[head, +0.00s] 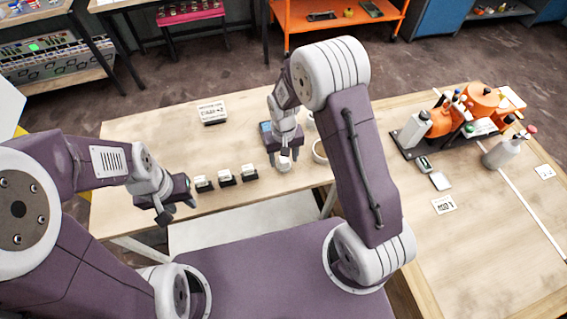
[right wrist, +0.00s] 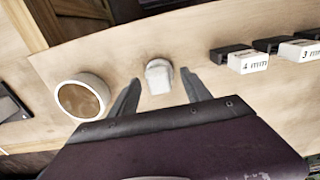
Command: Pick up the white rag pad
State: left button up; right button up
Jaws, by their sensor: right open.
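The white rag pad (right wrist: 159,76) is a small, white, lumpy piece on the wooden table, seen between the finger lines of my right gripper (right wrist: 160,92). In the head view the pad (head: 285,163) shows just below the right gripper (head: 284,153), which partly covers it. The right gripper is open and holds nothing; the pad lies ahead of its fingertips in the wrist view. My left gripper (head: 176,211) hangs at the table's front left edge, its fingers apart and empty.
Several labelled blocks on black bases (head: 226,177) stand left of the pad; one reads 4 mm (right wrist: 248,62). A round white-rimmed ring or cup (right wrist: 80,98) stands on its other side. The right-hand table (head: 480,260) holds bottles and orange equipment.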

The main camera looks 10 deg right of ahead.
jog(key=shift+f, duration=0.6)
jog(key=shift+w+d+f, duration=0.15)
jog(key=shift+w+f, duration=0.05)
jog(key=shift+f, duration=0.05)
jog(key=shift+s+r, duration=0.1)
jog(key=c, duration=0.6)
grip_shut()
jog(key=r, duration=0.4)
jog(key=shift+w+r, duration=0.2)
jog(key=shift+w, duration=0.05)
jog(key=w+d+r, duration=0.5)
jog(key=w+r, duration=0.1)
jog(key=w, duration=0.3)
jog(key=shift+w+d+r, duration=0.25)
jog(key=shift+w+r, duration=0.05)
jog(key=shift+w, duration=0.1)
